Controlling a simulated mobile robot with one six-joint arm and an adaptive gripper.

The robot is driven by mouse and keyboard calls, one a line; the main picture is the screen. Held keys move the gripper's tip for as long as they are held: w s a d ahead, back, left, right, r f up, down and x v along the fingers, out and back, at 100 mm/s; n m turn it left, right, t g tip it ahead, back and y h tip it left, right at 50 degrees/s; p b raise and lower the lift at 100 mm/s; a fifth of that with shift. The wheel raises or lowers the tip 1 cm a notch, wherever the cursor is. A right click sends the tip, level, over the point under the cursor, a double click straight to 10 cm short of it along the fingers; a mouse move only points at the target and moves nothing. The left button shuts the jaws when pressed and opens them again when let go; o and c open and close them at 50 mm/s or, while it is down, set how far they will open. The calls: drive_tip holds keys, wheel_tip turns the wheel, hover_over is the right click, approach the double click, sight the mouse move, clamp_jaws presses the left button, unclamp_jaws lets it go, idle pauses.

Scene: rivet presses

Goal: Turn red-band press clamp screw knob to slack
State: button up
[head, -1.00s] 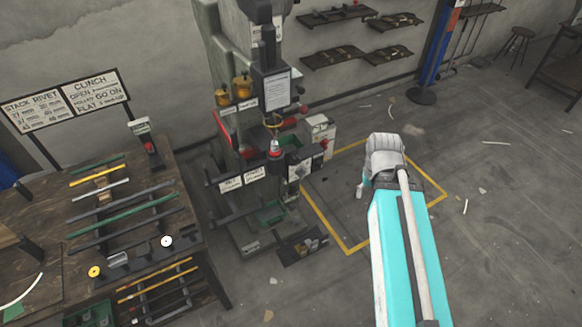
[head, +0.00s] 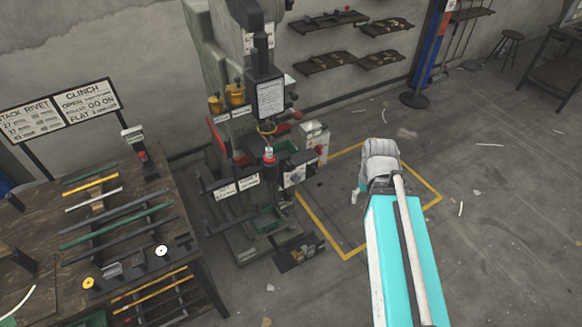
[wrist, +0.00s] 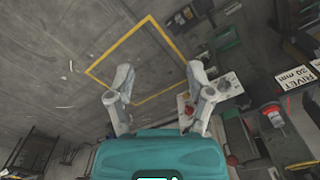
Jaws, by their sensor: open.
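The press (head: 235,75) stands left of my arm in the head view, a tall grey-green machine. A red ring (head: 269,157) shows on its tool below the hanging notice. A red part also shows at the right of the wrist view (wrist: 272,108). I cannot tell which part is the clamp screw knob. A small red knob (head: 319,149) sits on a pale box at the press's right side. My gripper (wrist: 160,68) is open and empty in the wrist view, with bare floor between its fingers. It is apart from the press, and its fingers are mostly hidden in the head view.
A dark workbench (head: 185,215) with coloured bars stands left of the press. A yellow floor outline (head: 330,235) surrounds clear floor beside the press. A blue post (head: 432,45) and wall shelves (head: 328,20) stand behind. A dark tray (head: 300,252) lies at the press's foot.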

drive_tip(key=shift+o, duration=0.7)
drive_tip(key=shift+w+a+f, duration=0.1)
drive_tip(key=shift+a+f, duration=0.05)
drive_tip(key=shift+f, duration=0.05)
drive_tip(key=m+t+y+b, duration=0.6)
drive_tip(key=m+t+b, duration=0.6)
drive_tip(key=m+b, duration=1.25)
approach(291, 168)
drive_tip(key=shift+s+d+r+m+p, duration=0.25)
drive_tip(key=shift+s+d+m+p, duration=0.05)
drive_tip(key=shift+s+m+p, duration=0.35)
drive_tip(key=shift+s+d+r+m+p, duration=0.3)
drive_tip(key=shift+s+m+p, duration=0.2)
drive_tip(key=shift+m, duration=0.2)
drive_tip(key=shift+w+f, duration=0.1)
drive_tip(key=shift+w, duration=0.05)
drive_tip(key=shift+b+x, duration=2.55)
drive_tip(key=shift+x, duration=4.25)
drive_tip(key=shift+a, duration=0.15)
